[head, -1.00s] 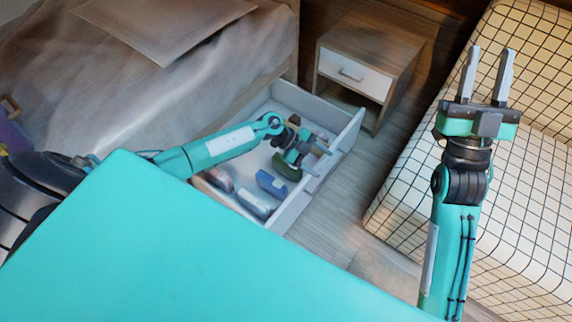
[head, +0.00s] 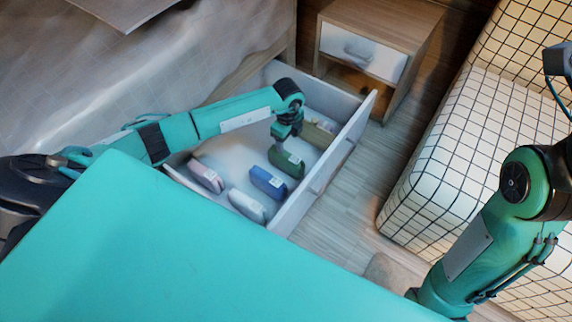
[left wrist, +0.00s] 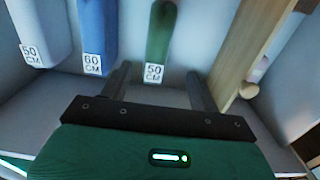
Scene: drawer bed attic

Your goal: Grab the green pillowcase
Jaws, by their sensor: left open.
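The green pillowcase (head: 287,161) is a rolled dark green bundle in the open drawer, below my left gripper (head: 290,138) in the head view. In the left wrist view, the green pillowcase (left wrist: 161,28) points toward my left gripper (left wrist: 157,76), its white "50 CM" label lying between the two finger lines. The fingers are apart and hold nothing. I cannot tell how far they are above it. My left forearm crosses over the drawer. My right arm is at the right edge of the head view, with its gripper out of frame.
The white drawer (head: 338,150) also holds a blue roll (head: 268,182), a pale blue roll (head: 246,205) and a pink roll (head: 206,176). A wooden piece (left wrist: 250,45) lies right of the green one. A nightstand (head: 375,50) and checkered furniture (head: 470,130) stand beyond.

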